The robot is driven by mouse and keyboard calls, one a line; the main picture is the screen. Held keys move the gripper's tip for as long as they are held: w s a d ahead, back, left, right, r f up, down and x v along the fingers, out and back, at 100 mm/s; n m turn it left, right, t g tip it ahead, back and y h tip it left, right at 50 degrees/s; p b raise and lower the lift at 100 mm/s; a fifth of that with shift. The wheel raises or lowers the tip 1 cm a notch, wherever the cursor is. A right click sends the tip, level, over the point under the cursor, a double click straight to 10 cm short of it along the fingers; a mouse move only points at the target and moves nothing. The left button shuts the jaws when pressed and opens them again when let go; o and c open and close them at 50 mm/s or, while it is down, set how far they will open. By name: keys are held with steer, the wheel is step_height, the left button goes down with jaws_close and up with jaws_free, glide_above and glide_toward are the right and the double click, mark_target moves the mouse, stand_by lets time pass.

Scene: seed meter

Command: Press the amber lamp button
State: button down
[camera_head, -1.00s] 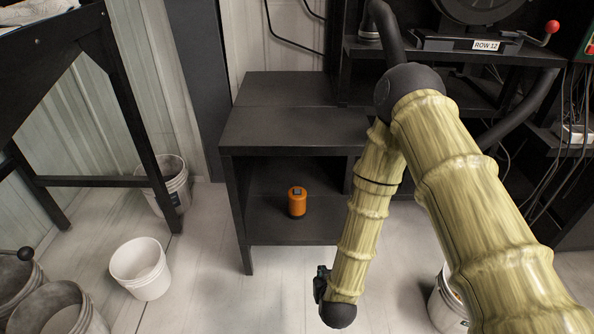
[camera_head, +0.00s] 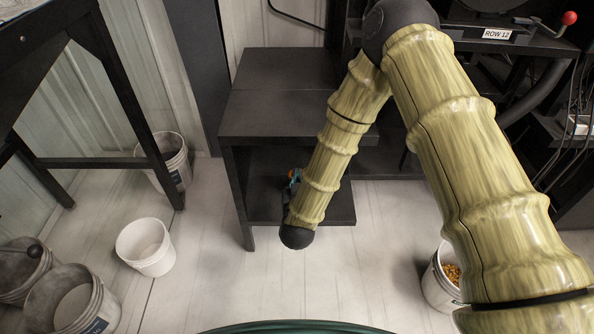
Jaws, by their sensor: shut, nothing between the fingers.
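The amber lamp button (camera_head: 300,172) is on the lower shelf of the black stand. My gripper (camera_head: 293,181) is at the end of my arm, inside the stand's open front and close in front of the lamp in the picture. It is mostly hidden by my wrist, its fingers are shut, and nothing is held. I cannot tell whether it touches the lamp.
The black stand (camera_head: 275,112) has a top board above the lower shelf (camera_head: 335,207) and a leg at the left. White buckets (camera_head: 146,248) stand on the floor at left, and a bucket with yellow grains (camera_head: 440,285) at right. A machine labelled ROW 12 (camera_head: 497,34) is at upper right.

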steer(key=b+x, duration=0.3)
steer(key=x, duration=0.7)
steer(key=shift+w+f, duration=0.1)
steer(key=shift+f, duration=0.15)
step_height(320, 180, down, 2)
steer(key=shift+f+b, duration=0.15)
steer(key=shift+b, duration=0.4)
steer(key=shift+f, duration=0.65)
steer(key=shift+s+d+f, duration=0.1)
steer(key=shift+s+f, duration=0.15)
steer(key=shift+f, duration=0.65)
steer(key=shift+s, duration=0.1)
step_height(320, 180, up, 5)
steer(key=p, duration=0.4)
steer(key=shift+r, duration=0.2)
steer(key=p+v, duration=0.2)
steer(key=v, duration=0.7)
steer(key=shift+s+f, duration=0.2)
steer(key=shift+s, duration=0.05)
